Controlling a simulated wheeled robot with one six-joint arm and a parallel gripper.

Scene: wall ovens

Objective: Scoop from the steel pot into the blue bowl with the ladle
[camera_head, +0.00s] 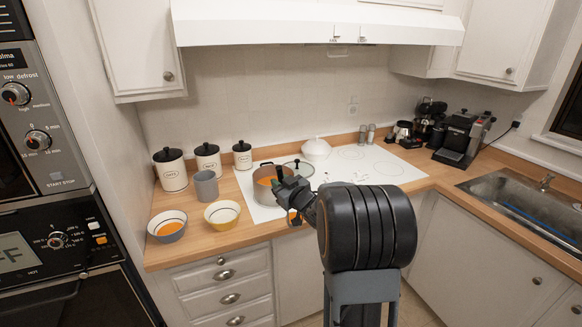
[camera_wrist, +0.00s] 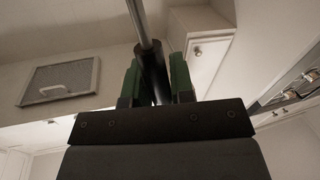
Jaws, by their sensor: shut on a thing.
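The steel pot (camera_head: 259,197) stands on the white cooktop's left part with orange contents inside. The blue bowl (camera_head: 166,237) sits on the wooden counter at the far left and holds something orange. My gripper (camera_head: 287,184) is at the pot's right side and hides part of it. In the wrist view, its two green fingers (camera_wrist: 154,82) are shut on the dark handle of the ladle (camera_wrist: 147,25), whose steel shaft runs out of the top of the picture. A small dark shape with orange (camera_head: 294,217) shows below my gripper; I cannot tell whether it is the ladle's scoop.
A yellow bowl (camera_head: 222,221) stands between the blue bowl and the pot, with a grey cup (camera_head: 206,187) behind it. Several white canisters (camera_head: 170,172) line the wall. The range hood (camera_head: 320,25) hangs above.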

